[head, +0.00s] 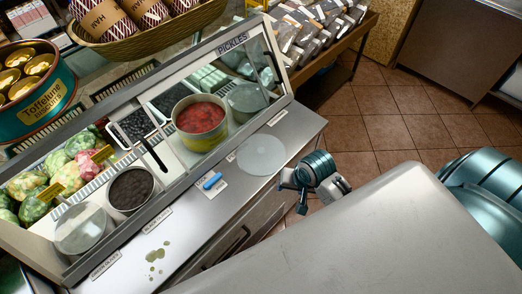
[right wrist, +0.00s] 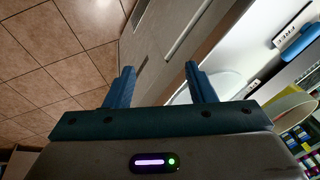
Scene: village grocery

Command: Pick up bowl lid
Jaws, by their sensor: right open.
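A round, translucent bowl lid (head: 261,155) lies flat on the metal counter ledge in front of the pickle case. Part of its pale edge also shows in the right wrist view (right wrist: 227,83), behind the right finger. My right gripper (head: 291,188) is just past the counter's front edge, to the lower right of the lid, apart from it. In the right wrist view its two blue fingers (right wrist: 160,72) are spread with nothing between them. My left gripper is not in view.
A blue marker (head: 212,181) and small labels lie on the counter ledge (head: 190,215). Behind the glass stand a bowl of red food (head: 201,117) and a bowl of dark olives (head: 131,187). Green spots (head: 155,262) mark the ledge. Tiled floor (head: 400,120) lies open to the right.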

